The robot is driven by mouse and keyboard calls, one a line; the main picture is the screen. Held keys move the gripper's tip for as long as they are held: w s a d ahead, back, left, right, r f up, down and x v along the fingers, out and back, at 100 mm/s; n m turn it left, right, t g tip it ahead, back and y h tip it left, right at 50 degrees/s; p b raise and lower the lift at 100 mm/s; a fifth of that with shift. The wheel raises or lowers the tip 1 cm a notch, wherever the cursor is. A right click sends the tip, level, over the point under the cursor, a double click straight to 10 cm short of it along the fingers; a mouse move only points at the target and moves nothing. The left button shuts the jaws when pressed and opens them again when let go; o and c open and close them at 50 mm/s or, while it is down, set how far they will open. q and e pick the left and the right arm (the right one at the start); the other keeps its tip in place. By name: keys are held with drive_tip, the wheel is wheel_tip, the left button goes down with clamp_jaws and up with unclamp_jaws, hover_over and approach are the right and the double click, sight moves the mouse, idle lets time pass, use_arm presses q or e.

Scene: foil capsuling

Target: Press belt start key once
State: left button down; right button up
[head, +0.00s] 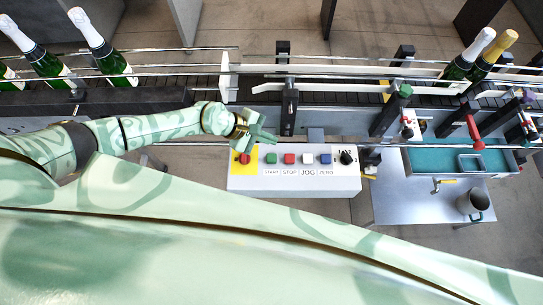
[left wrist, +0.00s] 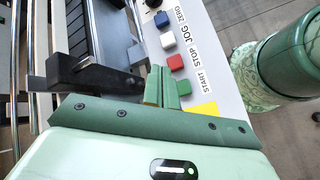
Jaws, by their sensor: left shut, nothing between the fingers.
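The white key panel (head: 290,183) stands in front of the belt. Its green START key (head: 270,158) sits between the yellow patch with a red button (head: 243,158) and the red STOP key (head: 289,158). My left gripper (head: 268,137) is shut and empty, just behind the START key in the head view. In the left wrist view, the shut fingers (left wrist: 160,84) are beside the green START key (left wrist: 184,88) and partly cover its edge. I cannot tell whether they touch it. My right gripper is not in view.
A white JOG key (head: 307,157), a blue ZERO key (head: 325,158) and a black knob (head: 347,157) continue the row. Bottles (head: 112,62) stand on the belt at left and right. A side table (head: 400,205) with a mug (head: 473,204) is at right.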

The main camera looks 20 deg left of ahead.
use_arm(q)
drive_tip(key=shift+a+f, duration=0.15)
drive_tip(key=shift+a, duration=0.1)
drive_tip(key=shift+f, duration=0.1)
wheel_tip(320, 180, down, 8)
drive_tip(key=b, duration=0.7)
drive_tip(key=shift+f+b, duration=0.35)
drive_tip(key=shift+b, duration=0.05)
idle(1.5)
drive_tip(key=shift+f+b, duration=0.35)
drive_tip(key=shift+b, duration=0.05)
